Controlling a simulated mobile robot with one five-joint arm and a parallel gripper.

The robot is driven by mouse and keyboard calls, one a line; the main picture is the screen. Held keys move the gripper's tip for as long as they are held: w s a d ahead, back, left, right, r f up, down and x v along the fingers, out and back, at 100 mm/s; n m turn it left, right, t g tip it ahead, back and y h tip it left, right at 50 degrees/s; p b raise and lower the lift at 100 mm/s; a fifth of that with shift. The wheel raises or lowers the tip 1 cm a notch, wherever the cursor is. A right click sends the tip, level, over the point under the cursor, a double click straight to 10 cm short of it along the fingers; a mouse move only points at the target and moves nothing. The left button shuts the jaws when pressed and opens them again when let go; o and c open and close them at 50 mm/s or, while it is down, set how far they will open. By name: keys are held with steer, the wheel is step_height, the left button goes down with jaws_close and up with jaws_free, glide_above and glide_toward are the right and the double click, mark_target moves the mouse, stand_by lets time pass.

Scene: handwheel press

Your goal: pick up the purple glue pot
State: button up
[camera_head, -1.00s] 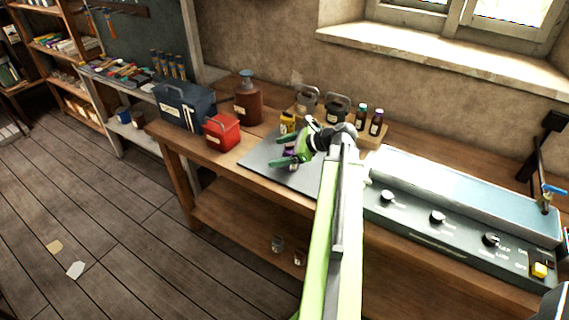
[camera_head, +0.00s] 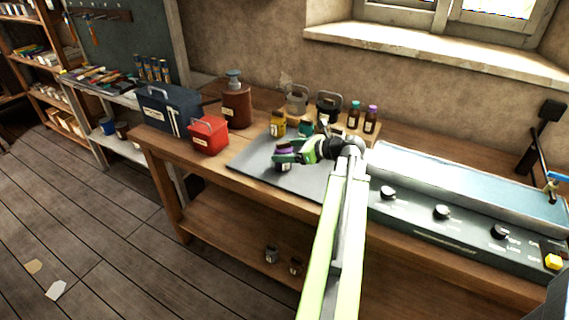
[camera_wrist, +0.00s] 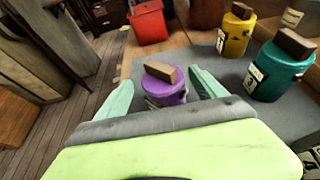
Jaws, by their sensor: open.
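The purple glue pot (camera_wrist: 167,88) stands upright on the grey mat, with a brown block-shaped top and a pale label. In the wrist view it lies between the two green fingers of my gripper (camera_wrist: 163,92), which is open, with a gap on either side of the pot. In the head view my gripper (camera_head: 284,157) is low over the mat, and the purple pot (camera_head: 285,151) is partly hidden by the fingers.
A yellow pot (camera_wrist: 234,32) and a teal pot (camera_wrist: 279,68) stand on the mat (camera_head: 252,160) behind and right. A red box (camera_head: 208,136), a blue toolbox (camera_head: 170,108) and a brown bottle (camera_head: 236,104) stand left. A grey machine (camera_head: 440,215) fills the bench's right.

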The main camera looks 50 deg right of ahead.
mark_target(277, 149)
steer(key=x, duration=0.2)
steer(key=b+x, duration=0.1)
steer(key=x, duration=0.1)
steer(key=shift+w+d+f, duration=0.1)
steer(key=shift+w+d, duration=0.05)
steer(key=shift+w, duration=0.25)
jaws_close()
